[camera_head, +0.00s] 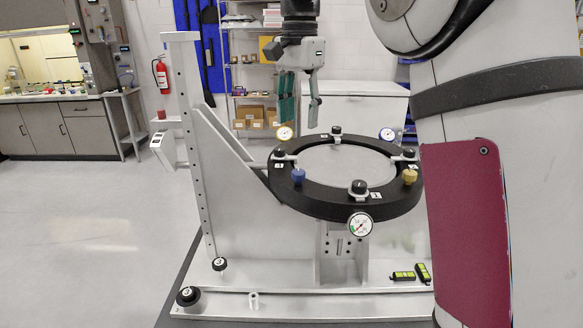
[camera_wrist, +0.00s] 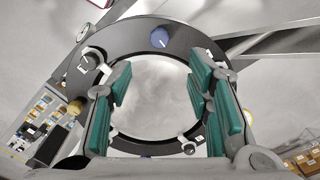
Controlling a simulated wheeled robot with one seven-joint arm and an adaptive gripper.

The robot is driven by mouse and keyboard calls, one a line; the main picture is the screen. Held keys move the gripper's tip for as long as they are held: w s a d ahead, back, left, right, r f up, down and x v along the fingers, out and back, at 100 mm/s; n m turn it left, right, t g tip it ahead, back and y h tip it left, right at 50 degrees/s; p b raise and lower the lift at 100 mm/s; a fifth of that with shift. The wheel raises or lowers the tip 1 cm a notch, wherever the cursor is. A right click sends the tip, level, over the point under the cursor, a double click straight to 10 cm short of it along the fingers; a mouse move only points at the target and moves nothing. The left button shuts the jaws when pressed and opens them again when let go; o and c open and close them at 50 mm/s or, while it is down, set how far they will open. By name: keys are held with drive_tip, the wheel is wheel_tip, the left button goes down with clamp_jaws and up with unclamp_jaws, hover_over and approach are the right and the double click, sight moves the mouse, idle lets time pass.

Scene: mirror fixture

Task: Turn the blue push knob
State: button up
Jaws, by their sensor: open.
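The blue push knob (camera_head: 298,176) stands on the front left part of a black ring (camera_head: 318,203) on a grey fixture. In the wrist view the blue knob (camera_wrist: 160,38) shows at the top middle of the ring, with a pale line on its top. My gripper (camera_head: 299,112) is open and empty, pointing down above the back left of the ring, apart from the knob. In the wrist view its green-padded fingers (camera_wrist: 165,100) are spread over the pale round centre of the ring, and the knob lies beyond them.
A yellow knob (camera_head: 410,176), black clamp knobs (camera_head: 359,187) and pressure gauges (camera_head: 360,223) sit around the ring. A tall grey upright (camera_head: 187,130) with a slanted brace stands left of it. My white arm hides the right side. Open floor (camera_head: 80,230) lies left.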

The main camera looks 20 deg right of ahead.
sight(299, 171)
wheel_tip(299, 171, down, 12)
drive_tip(key=shift+d+f+p, duration=0.1)
drive_tip(key=shift+p, duration=0.85)
clamp_jaws()
